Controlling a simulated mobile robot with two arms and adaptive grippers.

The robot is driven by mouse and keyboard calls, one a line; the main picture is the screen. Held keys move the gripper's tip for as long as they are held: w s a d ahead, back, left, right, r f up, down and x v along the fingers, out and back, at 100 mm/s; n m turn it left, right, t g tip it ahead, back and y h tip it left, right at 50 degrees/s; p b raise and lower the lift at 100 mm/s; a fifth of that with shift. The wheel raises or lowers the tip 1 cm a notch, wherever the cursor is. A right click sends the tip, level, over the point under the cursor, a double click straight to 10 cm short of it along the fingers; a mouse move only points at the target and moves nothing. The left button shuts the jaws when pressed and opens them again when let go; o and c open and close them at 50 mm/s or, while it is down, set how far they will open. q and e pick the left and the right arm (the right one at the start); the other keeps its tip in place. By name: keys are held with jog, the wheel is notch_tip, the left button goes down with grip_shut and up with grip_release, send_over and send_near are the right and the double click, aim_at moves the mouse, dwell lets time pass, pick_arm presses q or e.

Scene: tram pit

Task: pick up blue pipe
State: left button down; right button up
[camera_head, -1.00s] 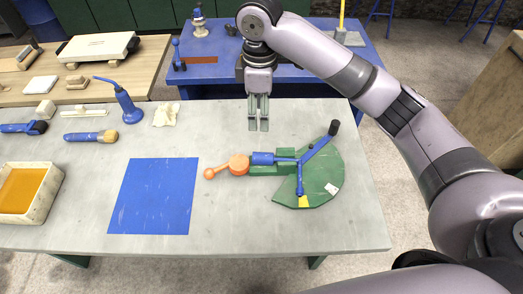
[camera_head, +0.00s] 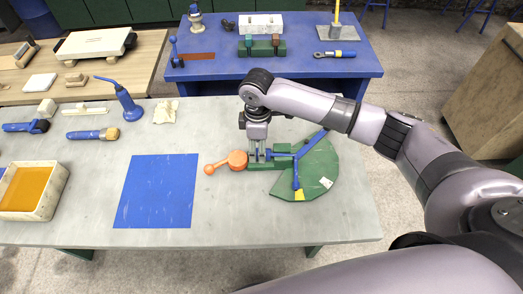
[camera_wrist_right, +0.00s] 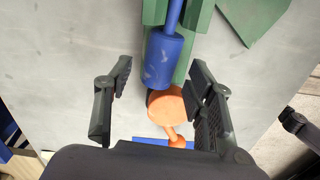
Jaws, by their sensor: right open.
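A blue cylinder with a thinner blue rod (camera_wrist_right: 160,62) lies along the green bending tool (camera_head: 288,181); I cannot tell for sure that it is the blue pipe. In the head view my right gripper (camera_head: 260,156) is over the cylinder and hides much of it. In the right wrist view the right gripper (camera_wrist_right: 161,79) is open, with one finger on each side of the cylinder's end and no visible grip. An orange knob with a lever (camera_head: 237,160) sits at the tool's left end. My left gripper is not in view.
A blue sheet (camera_head: 157,192) lies on the grey table (camera_head: 230,228). A tray with an orange inside (camera_head: 57,196), a brush (camera_head: 92,134) and an oil can (camera_head: 128,103) are at left. A blue table (camera_head: 350,70) with tools stands behind. The front right of the grey table is clear.

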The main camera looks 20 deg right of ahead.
jog(key=shift+f, duration=1.15)
jog(key=shift+c, duration=0.6)
grip_shut()
